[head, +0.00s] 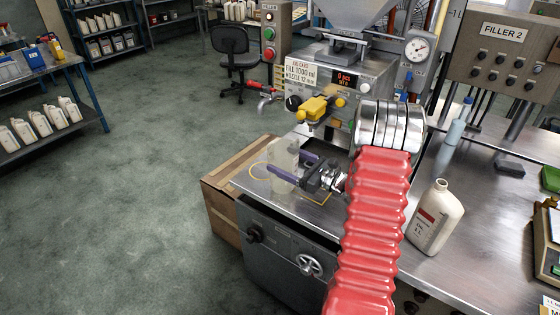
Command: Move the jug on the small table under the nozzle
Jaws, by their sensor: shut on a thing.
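A pale, translucent jug (283,158) stands upright at the left end of the steel top, near a yellow ring marking. My gripper (286,163), with purple fingers, is shut on the jug from the right. Whether the jug's base touches the surface cannot be told. The small table (312,222) is a steel-topped grey cabinet with a handwheel. The yellow nozzle head (314,107) of the filling machine is above and to the right of the jug in the picture. My red arm hides part of the steel top.
A white labelled jug (434,217) stands on the bench right of my arm. A spray bottle (458,122) stands farther back. A wooden crate (220,205) is beside the cabinet. The filling machine (345,75) rises behind the jug. Open floor lies to the left.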

